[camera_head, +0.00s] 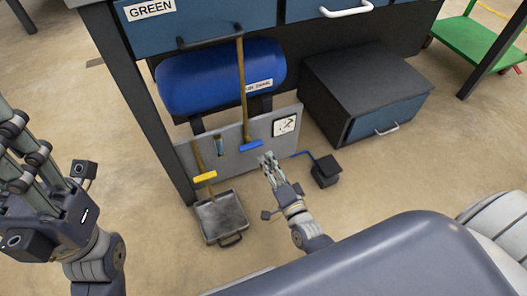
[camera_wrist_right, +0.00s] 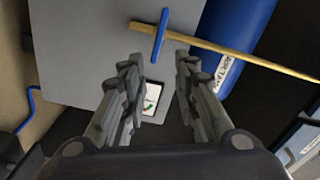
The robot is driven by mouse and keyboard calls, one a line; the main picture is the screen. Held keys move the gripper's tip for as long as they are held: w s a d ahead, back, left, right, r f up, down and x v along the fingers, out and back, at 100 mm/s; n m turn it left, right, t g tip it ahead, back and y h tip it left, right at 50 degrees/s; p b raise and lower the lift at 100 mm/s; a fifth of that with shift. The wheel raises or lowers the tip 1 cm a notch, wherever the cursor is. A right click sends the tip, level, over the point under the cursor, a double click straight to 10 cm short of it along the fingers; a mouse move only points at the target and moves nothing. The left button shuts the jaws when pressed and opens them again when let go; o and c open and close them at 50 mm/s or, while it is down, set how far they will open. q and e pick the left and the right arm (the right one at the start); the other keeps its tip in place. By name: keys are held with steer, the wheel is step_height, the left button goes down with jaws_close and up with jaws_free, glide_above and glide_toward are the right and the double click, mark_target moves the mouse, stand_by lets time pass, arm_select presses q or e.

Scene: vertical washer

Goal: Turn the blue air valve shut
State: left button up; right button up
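The blue air valve handle (camera_head: 250,146) is a short blue bar at the lower end of a thin brass-coloured pipe (camera_head: 241,90), set crosswise to it, in front of a grey panel. In the right wrist view the blue handle (camera_wrist_right: 160,34) lies beyond the fingers, near the top centre. My right gripper (camera_head: 267,160) is just below and right of the handle, apart from it. Its fingers (camera_wrist_right: 155,75) are spread and empty. My left gripper (camera_head: 25,150) is at the far left, far from the valve; its fingertips are cut off by the picture edge.
A blue air tank (camera_head: 220,76) lies above the panel. A gauge (camera_head: 284,126) is right of the handle. A yellow handle (camera_head: 205,177) and grey tray (camera_head: 220,215) are lower left. A dark box (camera_head: 325,170) stands on the floor; a drawer unit (camera_head: 365,90) is behind.

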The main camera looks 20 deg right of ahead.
steer(key=shift+s, duration=1.25)
